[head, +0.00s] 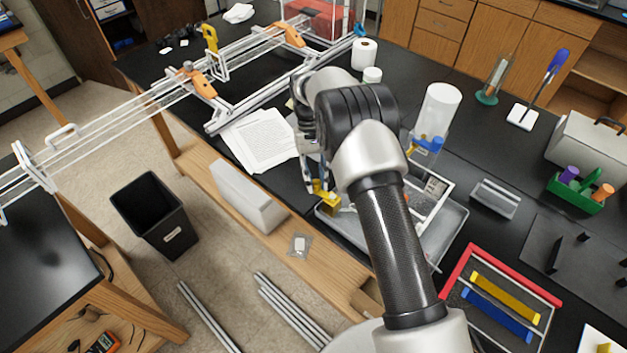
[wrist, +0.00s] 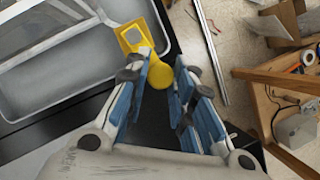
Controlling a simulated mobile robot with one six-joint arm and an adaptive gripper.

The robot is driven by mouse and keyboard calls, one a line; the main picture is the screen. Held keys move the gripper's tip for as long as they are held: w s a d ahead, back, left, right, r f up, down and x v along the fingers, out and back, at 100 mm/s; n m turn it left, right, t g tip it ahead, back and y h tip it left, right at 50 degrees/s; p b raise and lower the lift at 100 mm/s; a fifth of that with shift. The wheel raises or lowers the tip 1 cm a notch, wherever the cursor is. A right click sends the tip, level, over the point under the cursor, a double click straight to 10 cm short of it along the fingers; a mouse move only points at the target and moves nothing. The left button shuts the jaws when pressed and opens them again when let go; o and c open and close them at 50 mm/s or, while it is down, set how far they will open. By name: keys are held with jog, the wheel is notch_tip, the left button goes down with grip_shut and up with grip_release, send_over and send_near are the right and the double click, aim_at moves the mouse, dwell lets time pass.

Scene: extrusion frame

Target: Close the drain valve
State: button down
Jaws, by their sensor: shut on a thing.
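My gripper (head: 318,185) hangs over the left edge of the grey tray. The wrist view shows its blue-padded fingers (wrist: 160,85) on either side of the round end of a yellow piece (wrist: 133,38). The piece has a square opening at its other end and also shows below the fingers in the head view (head: 326,197). A white cylinder (head: 441,105) stands behind the tray, right of my arm. A blue fitting with a bit of yellow (head: 430,145) sits at its base and may be the drain valve. Its handle position is too small to tell.
The grey tray (head: 450,245) holds a pale frame, partly behind my arm. Papers (head: 260,138) and a long rail frame (head: 240,110) lie to the left. A red-edged rack (head: 470,262) and a green caddy (head: 577,193) stand right. A black bin (head: 150,205) is on the floor.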

jog(key=shift+w+d+m+y, duration=0.35)
jog(key=shift+d+m+y, duration=0.05)
jog(key=shift+m, duration=0.6)
jog(key=c, duration=1.4)
grip_release()
jog(key=shift+r, duration=0.1)
jog(key=v, duration=1.1)
jog(key=shift+w+r, duration=0.25)
jog(key=shift+r, duration=0.1)
